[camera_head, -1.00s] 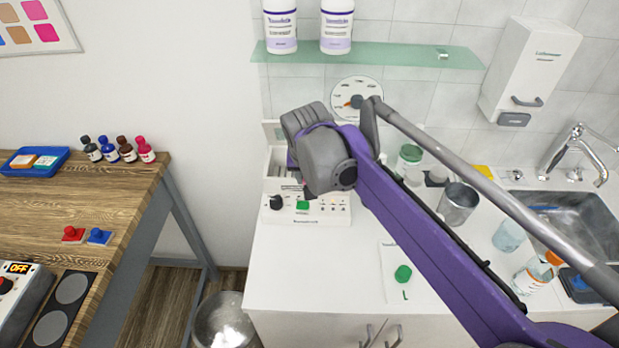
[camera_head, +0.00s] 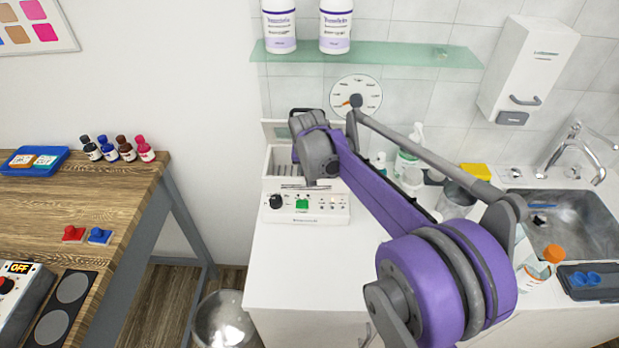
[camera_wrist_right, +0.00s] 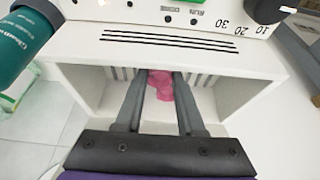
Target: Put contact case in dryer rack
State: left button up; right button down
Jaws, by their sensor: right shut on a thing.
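My right gripper (camera_wrist_right: 160,74) is shut on a pink thing (camera_wrist_right: 160,86), which sits between its fingertips; only part of it shows, and I cannot tell whether it is the contact case. The fingers reach inside the open white dryer rack (camera_head: 276,172), among its slots. In the wrist view the rack (camera_wrist_right: 80,85) appears upside down. I cannot tell whether the pink thing rests in a slot. In the head view my right wrist covers part of the rack and hides the fingertips. My left gripper is not in view.
A green-labelled bottle (camera_head: 405,165) and a metal cup (camera_head: 457,198) stand right of the rack. A dark tray (camera_head: 605,293) with two round blue pieces lies by the sink (camera_head: 560,235). A glass shelf (camera_head: 385,56) hangs above. The counter in front is clear (camera_head: 290,280).

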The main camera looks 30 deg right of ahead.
notch_tip(320, 180, down, 3)
jog(key=shift+r, duration=0.1)
jog(key=shift+w+d+f, duration=0.1)
jog(key=shift+w+f, duration=0.05)
jog(key=shift+f, duration=0.15)
jog(key=shift+f, duration=0.1)
jog(key=c, duration=0.5)
grip_release()
jog(key=v, duration=1.2)
jog(key=s+a+f+n, duration=0.2)
jog(key=s+a+f, duration=0.2)
jog(key=s, duration=0.4)
jog(key=s+a+f+n+t+y, duration=0.1)
jog(key=s+a+f+n, duration=0.1)
jog(key=s, duration=0.6)
jog(key=s+a+f+n+y, duration=0.1)
jog(key=s+a+f+n, duration=0.1)
jog(key=s+a+f, duration=0.3)
jog(key=shift+s+a+f+t+p, duration=0.15)
jog(key=shift+s+a, duration=0.1)
jog(key=shift+s, duration=0.4)
jog(key=shift+s+a+f+t+p, duration=0.1)
jog(key=shift+s+a, duration=0.1)
jog(key=shift+s, duration=0.5)
jog(key=shift+s+a+f+t+p, duration=0.15)
jog(key=shift+s+a, duration=0.1)
jog(key=shift+s, duration=0.4)
